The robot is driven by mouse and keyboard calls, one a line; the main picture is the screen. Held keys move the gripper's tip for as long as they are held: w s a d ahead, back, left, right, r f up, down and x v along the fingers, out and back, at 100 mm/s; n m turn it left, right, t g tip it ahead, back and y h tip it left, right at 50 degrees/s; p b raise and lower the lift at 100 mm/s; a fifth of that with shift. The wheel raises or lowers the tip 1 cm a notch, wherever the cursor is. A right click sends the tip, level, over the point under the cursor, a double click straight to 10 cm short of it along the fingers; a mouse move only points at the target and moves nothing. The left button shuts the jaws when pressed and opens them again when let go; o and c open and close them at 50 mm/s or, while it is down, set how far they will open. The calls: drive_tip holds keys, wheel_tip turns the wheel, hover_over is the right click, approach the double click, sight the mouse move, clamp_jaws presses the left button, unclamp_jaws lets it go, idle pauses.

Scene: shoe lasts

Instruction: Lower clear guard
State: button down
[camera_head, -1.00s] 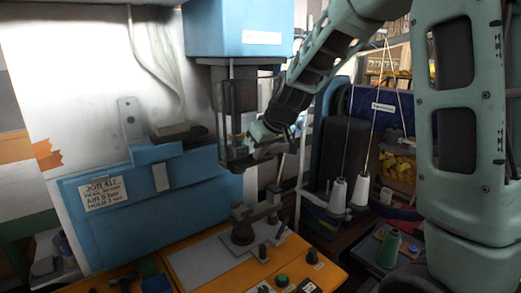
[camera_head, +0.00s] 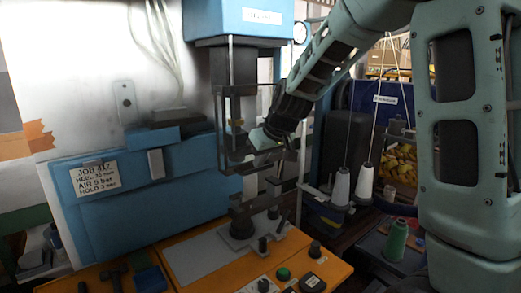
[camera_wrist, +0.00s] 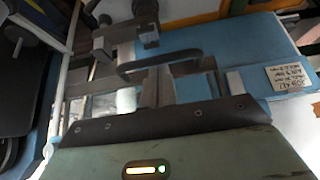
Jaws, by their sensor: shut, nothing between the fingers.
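The clear guard (camera_head: 222,148), a see-through box with dark edges, hangs around the press ram below the blue press head (camera_head: 236,22). Its lower edge stands above the dark clamp on the work plate. My gripper (camera_head: 258,143) is at the guard's front right side, close to its lower part. In the wrist view a dark bar handle (camera_wrist: 165,64) lies just ahead of my gripper (camera_wrist: 158,92). The fingers are shut with nothing between them. I cannot tell whether they touch the handle. The guard's far side is partly hidden by the arm.
Below stands the dark clamp (camera_head: 242,225) on a grey plate above an orange control panel (camera_head: 240,277) with knobs and a green button. A blue panel (camera_head: 130,190) with a job card is at left. White thread cones (camera_head: 341,187) and a green spool (camera_head: 396,240) are at right.

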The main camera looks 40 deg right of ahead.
wheel_tip(320, 180, down, 15)
drive_tip(key=b, duration=1.3)
drive_tip(key=shift+f+b, duration=0.2)
drive_tip(key=shift+b, duration=0.2)
drive_tip(key=shift+s+f, duration=0.1)
drive_tip(key=shift+s, duration=0.1)
drive_tip(key=s+r+p, duration=0.3)
drive_tip(key=s+r, duration=0.1)
drive_tip(key=r, duration=0.9)
drive_tip(key=shift+s, duration=0.15)
